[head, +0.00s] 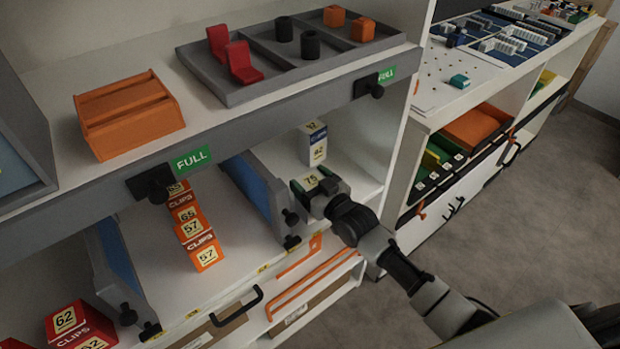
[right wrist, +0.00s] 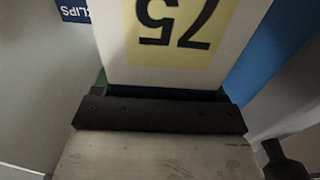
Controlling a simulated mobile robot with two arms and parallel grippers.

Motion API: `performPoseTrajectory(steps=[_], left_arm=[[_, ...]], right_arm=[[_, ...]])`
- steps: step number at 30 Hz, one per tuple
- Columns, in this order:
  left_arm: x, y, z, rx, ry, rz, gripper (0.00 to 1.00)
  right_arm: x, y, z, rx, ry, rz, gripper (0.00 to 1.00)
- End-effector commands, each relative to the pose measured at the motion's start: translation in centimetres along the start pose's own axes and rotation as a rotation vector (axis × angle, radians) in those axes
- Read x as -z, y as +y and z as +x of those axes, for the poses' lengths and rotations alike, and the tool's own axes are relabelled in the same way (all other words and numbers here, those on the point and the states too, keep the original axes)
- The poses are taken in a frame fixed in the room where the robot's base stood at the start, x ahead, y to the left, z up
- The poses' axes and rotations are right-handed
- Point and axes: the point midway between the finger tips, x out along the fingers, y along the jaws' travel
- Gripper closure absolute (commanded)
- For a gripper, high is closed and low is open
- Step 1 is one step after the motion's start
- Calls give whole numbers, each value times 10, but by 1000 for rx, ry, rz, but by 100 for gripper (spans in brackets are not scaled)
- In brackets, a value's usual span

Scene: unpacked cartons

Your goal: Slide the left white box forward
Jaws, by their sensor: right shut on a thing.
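A white box with a yellow "75" label (head: 310,180) is in the right shelf compartment. In the right wrist view the same white box (right wrist: 165,68) fills the upper middle, close against the dark gripper bar. My right gripper (head: 313,190) is shut on this box; its fingers hide much of the box in the head view. Another white box, with a blue band and a "62" label (head: 314,146), stands upright behind it. A blue corner of a box (right wrist: 72,10) shows at the top left of the right wrist view. My left gripper is not in view.
A blue-grey divider (head: 262,190) stands just left of the held box. Orange clips boxes (head: 198,235) stand in the compartment left of it. Above are a grey tray (head: 205,75), an orange box (head: 128,115) and green "FULL" signs (head: 190,160). A white wall bounds the right.

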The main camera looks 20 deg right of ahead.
Motion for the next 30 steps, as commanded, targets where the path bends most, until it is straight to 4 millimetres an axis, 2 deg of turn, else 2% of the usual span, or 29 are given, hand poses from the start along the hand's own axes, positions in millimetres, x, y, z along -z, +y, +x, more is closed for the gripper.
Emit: performPoseTrajectory(steps=[8, 9, 14, 23, 26, 30], left_arm=[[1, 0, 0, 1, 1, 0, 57], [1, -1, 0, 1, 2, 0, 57], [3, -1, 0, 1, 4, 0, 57], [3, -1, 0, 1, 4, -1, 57], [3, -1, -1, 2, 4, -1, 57], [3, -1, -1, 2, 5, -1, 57]], right_arm=[[1, 0, 0, 0, 3, 0, 58], [1, 0, 0, 0, 3, 0, 26], [1, 0, 0, 0, 2, 0, 2], [0, 0, -4, 0, 1, 0, 0], [0, 0, -16, 0, 0, 0, 0], [-1, 0, -44, 0, -2, 0, 0]])
